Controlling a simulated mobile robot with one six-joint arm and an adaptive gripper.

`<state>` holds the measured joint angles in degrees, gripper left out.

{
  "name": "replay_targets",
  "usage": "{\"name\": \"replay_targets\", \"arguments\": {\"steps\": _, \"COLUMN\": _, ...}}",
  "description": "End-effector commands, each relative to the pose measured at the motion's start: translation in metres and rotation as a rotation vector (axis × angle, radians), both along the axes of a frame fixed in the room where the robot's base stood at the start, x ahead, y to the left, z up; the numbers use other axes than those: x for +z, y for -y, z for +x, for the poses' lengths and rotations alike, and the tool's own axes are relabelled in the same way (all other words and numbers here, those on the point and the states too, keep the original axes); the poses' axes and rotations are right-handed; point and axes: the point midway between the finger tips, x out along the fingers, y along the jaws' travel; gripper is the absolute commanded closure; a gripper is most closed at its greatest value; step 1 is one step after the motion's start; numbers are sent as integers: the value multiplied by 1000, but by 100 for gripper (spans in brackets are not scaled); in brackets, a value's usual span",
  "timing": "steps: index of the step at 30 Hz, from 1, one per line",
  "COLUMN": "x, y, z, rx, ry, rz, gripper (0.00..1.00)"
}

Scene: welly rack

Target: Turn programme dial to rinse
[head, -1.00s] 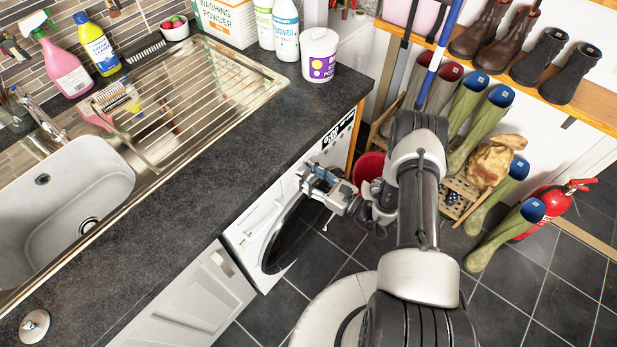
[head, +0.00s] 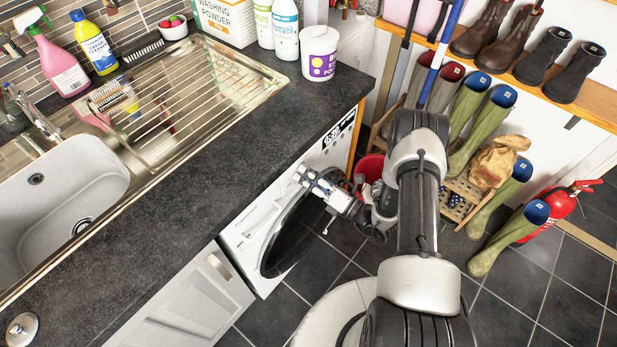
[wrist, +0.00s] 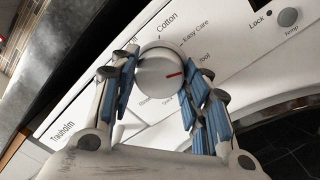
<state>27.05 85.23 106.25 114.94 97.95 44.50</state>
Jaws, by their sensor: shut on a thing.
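The programme dial (wrist: 160,70) is a round silver-white knob with a red pointer line, on the washing machine's white front panel. In the wrist view the red line points right, just below the "Wool" label; "Cotton" and "Easy Care" are printed above. In the head view my gripper (head: 312,180) is at the top front of the washing machine (head: 258,228), and the dial is hidden there.
The dark worktop (head: 215,190) overhangs the machine close to my gripper. A lock mark and a temperature button (wrist: 289,17) sit right of the dial. The round door (head: 290,240) is below. A red bucket (head: 369,168) and green wellies (head: 485,125) stand beyond my arm.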

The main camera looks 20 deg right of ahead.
Motion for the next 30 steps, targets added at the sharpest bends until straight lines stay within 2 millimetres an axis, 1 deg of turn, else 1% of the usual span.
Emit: {"name": "replay_targets", "arguments": {"steps": 30, "x": -1, "y": -2, "z": -1, "rx": 1, "ry": -570, "rz": 782, "gripper": 81}}
